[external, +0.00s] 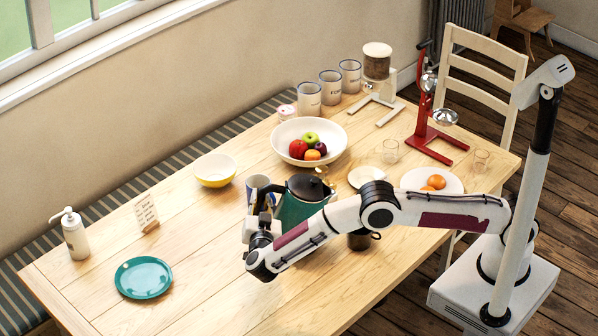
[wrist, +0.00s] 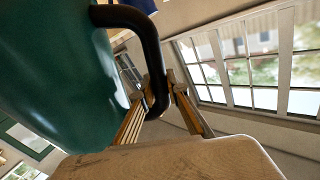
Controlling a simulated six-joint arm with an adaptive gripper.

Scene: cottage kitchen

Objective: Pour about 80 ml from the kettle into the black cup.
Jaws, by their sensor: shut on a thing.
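The kettle (external: 298,212) is dark green with a black lid and stands out near the middle of the table in the external view. In the wrist view its green body (wrist: 60,75) fills the left side. My gripper (external: 265,222) is at the kettle's left side. In the wrist view my gripper (wrist: 160,95) is shut on the kettle's black handle (wrist: 152,50). The black cup (external: 360,242) is to the right of the kettle, partly hidden behind my arm.
A blue-patterned mug (external: 258,190) is close behind the kettle. A fruit bowl (external: 280,140), a yellow bowl (external: 213,178), a white plate with oranges (external: 410,178) and clear glasses (external: 388,150) stand around. A teal plate (external: 143,279) is at the left. The front table area is clear.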

